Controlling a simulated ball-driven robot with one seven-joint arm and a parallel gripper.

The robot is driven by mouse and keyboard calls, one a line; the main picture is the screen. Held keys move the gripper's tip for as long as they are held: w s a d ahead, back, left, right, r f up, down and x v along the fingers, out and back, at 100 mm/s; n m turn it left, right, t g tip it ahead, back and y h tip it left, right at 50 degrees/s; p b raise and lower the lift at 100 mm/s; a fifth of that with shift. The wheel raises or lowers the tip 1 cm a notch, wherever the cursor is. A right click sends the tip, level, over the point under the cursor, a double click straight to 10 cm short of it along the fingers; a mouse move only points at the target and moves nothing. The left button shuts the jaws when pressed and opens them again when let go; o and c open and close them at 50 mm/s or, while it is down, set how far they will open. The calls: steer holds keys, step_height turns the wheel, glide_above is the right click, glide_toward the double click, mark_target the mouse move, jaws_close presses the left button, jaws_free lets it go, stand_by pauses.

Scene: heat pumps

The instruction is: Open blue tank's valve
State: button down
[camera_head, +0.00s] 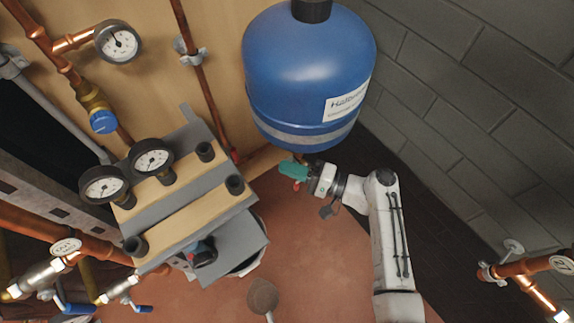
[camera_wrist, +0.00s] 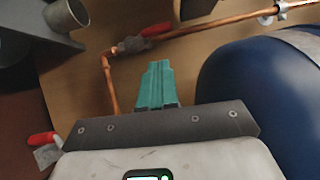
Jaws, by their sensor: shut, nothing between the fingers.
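The blue tank (camera_head: 300,50) hangs at the upper middle of the head view, and its dark blue side (camera_wrist: 265,100) fills the right of the wrist view. A red-handled valve (camera_wrist: 152,30) sits on the copper pipe beside the tank, ahead of my fingertips. The red handle lies roughly along the pipe. My gripper (camera_head: 293,170) is just below the tank in the head view. Its teal fingers (camera_wrist: 155,85) are together, empty and apart from that valve. A second red handle (camera_wrist: 42,139) shows at lower left in the wrist view; I cannot tell which line it serves.
A manifold block (camera_head: 180,205) with two gauges stands left of my gripper. A copper pipe (camera_wrist: 205,28) crosses the top of the wrist view, bending down at left. A grey block wall (camera_head: 470,100) is at right. The reddish floor (camera_head: 330,250) below is mostly clear.

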stand_by(0.3)
steer(key=s+d+f+n+g+h, duration=0.5)
steer(key=s+d+f+h, duration=0.25)
steer(key=s+d, duration=0.4)
steer(key=s+d+r+g+h, duration=0.1)
steer(key=s+d+r+h, duration=0.2)
steer(key=s+d+h, duration=0.35)
steer(key=s+d+r+h, duration=0.3)
steer(key=s+d, duration=0.4)
steer(key=s, duration=0.3)
step_height(320, 180, up, 24)
steer(key=p, duration=2.3)
steer(key=shift+p, duration=0.4)
